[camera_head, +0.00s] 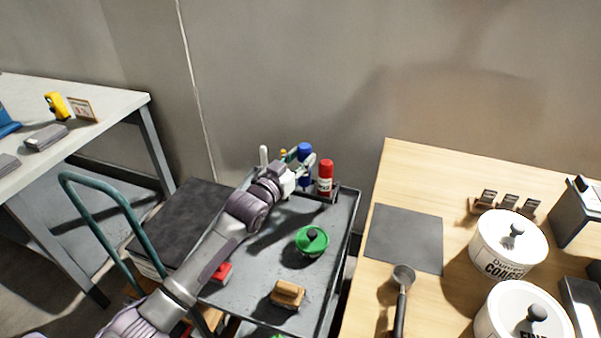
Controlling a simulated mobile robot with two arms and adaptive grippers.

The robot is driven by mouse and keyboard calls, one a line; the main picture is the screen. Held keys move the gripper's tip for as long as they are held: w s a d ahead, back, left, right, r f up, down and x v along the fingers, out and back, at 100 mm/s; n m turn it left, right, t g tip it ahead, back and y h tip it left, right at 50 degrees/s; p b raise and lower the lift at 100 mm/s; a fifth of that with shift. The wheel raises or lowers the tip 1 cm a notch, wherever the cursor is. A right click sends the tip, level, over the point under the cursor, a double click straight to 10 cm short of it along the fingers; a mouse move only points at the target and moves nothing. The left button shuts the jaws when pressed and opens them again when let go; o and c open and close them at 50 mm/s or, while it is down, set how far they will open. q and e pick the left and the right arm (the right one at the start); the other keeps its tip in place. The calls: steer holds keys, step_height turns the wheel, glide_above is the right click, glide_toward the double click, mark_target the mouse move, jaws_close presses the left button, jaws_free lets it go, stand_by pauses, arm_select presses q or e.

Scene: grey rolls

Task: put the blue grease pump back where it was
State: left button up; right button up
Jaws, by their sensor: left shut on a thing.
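The blue grease pump (304,152) stands upright at the back of the dark grey cart top (335,235). My left gripper (300,171) is at it, reaching in from the lower left, and is shut on it. The fingers and wrist hide the pump's lower part, so I cannot tell whether its base touches the cart. A red bottle (325,177) stands close to the right of the pump. My right gripper is not in view.
A green-lidded pot (311,241), a wooden brush (287,294) and a red item (221,272) are on the cart. A wooden table (390,165) with white canisters (508,240) is at right. A dark box (195,222) is left of the cart.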

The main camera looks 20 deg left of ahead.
arm_select(q)
steer(key=shift+f, duration=1.7)
steer(key=o, duration=0.9)
steer(key=shift+f, duration=0.15)
steer(key=shift+c, duration=0.2)
steer(key=v, duration=1.2)
